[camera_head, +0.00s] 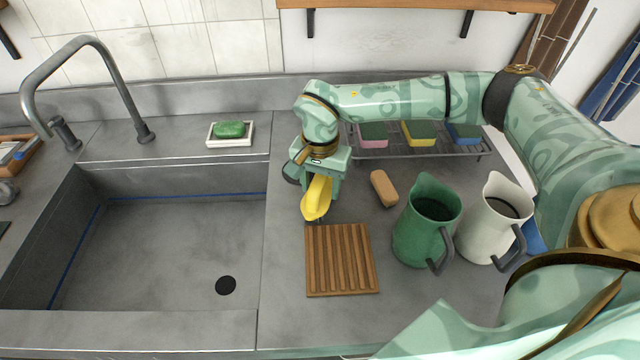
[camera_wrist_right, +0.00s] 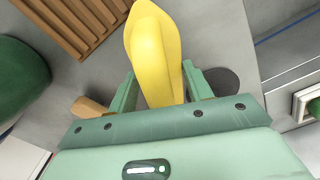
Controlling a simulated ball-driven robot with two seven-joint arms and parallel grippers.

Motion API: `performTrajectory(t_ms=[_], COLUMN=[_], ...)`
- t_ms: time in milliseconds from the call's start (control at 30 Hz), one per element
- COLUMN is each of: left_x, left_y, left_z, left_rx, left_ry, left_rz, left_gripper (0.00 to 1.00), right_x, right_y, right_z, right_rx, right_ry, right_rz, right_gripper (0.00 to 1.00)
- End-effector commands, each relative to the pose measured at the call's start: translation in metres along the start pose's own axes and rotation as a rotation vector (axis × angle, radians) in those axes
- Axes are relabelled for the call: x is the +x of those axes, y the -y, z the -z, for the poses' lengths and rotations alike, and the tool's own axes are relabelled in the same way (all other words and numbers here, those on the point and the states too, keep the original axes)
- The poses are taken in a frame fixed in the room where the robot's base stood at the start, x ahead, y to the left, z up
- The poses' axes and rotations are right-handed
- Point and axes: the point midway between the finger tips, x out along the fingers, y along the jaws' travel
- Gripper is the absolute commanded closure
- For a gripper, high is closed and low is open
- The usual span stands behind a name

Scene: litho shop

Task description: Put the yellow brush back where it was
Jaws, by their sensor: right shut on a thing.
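The yellow brush (camera_head: 316,198) is held by my right gripper (camera_head: 318,186) over the counter, right of the sink and just behind the slatted wooden board. In the right wrist view the brush (camera_wrist_right: 155,50) lies between the two green fingers of the right gripper (camera_wrist_right: 160,88), which are shut on it. Its yellow back faces the camera and its underside is hidden. I cannot tell from the head view how high it is above the counter. My left gripper is not in view.
The slatted board (camera_head: 341,260) lies in front. A tan block (camera_head: 383,188), a green pitcher (camera_head: 426,220) and a white pitcher (camera_head: 490,220) stand to the right. A wire rack (camera_head: 420,152) with sponges is behind. The sink (camera_head: 170,240) and soap dish (camera_head: 230,142) are left.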

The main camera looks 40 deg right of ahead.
Motion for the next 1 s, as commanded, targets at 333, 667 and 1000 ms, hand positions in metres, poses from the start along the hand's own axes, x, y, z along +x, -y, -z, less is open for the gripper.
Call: performTrajectory(t_ms=[333,667,1000], left_x=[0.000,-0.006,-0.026], left_y=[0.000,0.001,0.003], left_z=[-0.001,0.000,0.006], left_rx=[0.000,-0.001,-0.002], left_ry=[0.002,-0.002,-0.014], left_rz=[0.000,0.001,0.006], left_gripper=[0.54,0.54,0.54], right_x=[0.002,-0.019,-0.097], right_y=[0.000,0.001,0.000], right_z=[0.000,0.000,0.000], right_rx=[0.000,-0.001,0.000], right_ry=[0.000,-0.003,-0.002], right_rz=[0.000,0.003,0.003], right_gripper=[0.28,0.28,0.28])
